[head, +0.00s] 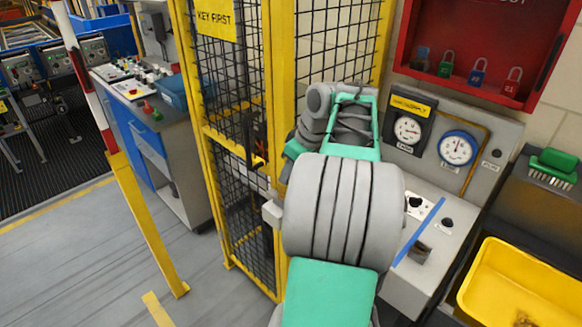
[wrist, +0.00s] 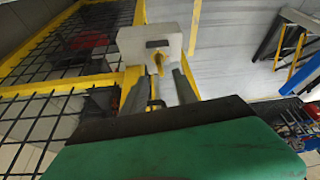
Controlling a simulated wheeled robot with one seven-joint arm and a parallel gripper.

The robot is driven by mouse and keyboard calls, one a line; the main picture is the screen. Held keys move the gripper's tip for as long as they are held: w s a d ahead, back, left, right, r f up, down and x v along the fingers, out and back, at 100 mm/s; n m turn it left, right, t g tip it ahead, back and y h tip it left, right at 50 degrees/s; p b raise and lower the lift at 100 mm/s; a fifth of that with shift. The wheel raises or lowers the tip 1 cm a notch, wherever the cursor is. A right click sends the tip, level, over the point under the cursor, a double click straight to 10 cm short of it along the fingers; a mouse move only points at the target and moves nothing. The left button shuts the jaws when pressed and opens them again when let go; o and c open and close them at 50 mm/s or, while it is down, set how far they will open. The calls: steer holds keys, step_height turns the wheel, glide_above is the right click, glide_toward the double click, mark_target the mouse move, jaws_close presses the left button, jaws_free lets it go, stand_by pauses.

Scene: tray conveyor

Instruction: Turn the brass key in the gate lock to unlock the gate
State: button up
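The gate lock (wrist: 138,42) is a light grey box with a dark slot, at the top middle of the wrist view. The brass key (wrist: 157,62) sticks out of its lower part. My gripper (wrist: 158,78) is open, its two grey fingers apart with a clear gap between them. The key is in line with this gap, around or just beyond the fingertips; I cannot tell whether they touch it. The yellow mesh gate (head: 204,136) stands left of my arm in the head view, where a grey box (head: 271,212), probably the lock, shows. My arm hides the gripper there.
A gauge panel (head: 482,130) and a red padlock cabinet (head: 395,62) are at the right, with a yellow bin (head: 520,285) below. A control cabinet (head: 190,165) and a striped barrier post (head: 90,90) stand left. The floor (head: 75,255) at left is mostly clear.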

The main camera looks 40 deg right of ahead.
mark_target(283, 193)
steer(key=x, duration=0.6)
steer(key=shift+w+f, duration=0.15)
steer(key=shift+f, duration=0.2)
steer(key=shift+a, duration=0.1)
jaws_close()
steer(key=shift+m+h+b, duration=0.6)
steer(key=shift+m+b, duration=0.15)
steer(key=shift+m, duration=0.75)
steer(key=shift+m+h+b, duration=0.6)
steer(key=shift+m+b, duration=0.15)
steer(key=shift+m, duration=0.75)
